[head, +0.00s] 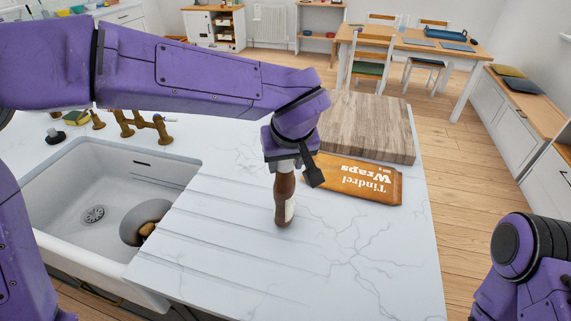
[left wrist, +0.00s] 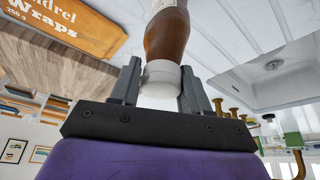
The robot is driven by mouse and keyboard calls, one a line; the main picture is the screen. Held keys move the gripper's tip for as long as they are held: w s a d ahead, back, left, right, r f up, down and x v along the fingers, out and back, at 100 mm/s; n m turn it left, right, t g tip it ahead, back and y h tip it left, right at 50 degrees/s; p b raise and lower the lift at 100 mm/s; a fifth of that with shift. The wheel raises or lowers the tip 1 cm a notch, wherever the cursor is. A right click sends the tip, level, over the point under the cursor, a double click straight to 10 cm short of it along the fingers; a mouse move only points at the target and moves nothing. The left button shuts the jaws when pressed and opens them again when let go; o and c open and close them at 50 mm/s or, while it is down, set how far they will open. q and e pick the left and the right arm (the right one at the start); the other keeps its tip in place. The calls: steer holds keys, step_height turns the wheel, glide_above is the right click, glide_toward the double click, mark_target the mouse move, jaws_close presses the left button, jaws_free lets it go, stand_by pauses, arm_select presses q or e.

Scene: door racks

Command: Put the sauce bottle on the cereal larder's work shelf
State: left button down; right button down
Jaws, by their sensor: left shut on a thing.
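The brown sauce bottle (head: 284,198), with a white label and a white cap, is upright at the worktop by the sink's drainer grooves. I cannot tell whether its base touches the worktop. My left gripper (head: 286,161) comes down from above and is shut on the bottle's cap end. In the left wrist view the white cap of the bottle (left wrist: 166,38) sits between the two dark fingers of the gripper (left wrist: 161,88). My right arm shows at the lower right of the head view, but its gripper is out of view. No cereal larder or work shelf can be made out.
An orange wraps packet (head: 352,181) lies right of the bottle, before a wooden board (head: 368,127). A white sink (head: 62,172) with a grey round item (head: 146,221) lies left. The worktop's front right (head: 385,270) is clear. A dining table (head: 425,48) stands beyond open floor.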

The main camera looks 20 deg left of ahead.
arm_select(q)
steer(key=shift+f, duration=0.65)
steer(key=c, duration=0.5)
jaws_free()
steer(key=shift+f, duration=0.15)
steer(key=shift+c, duration=0.2)
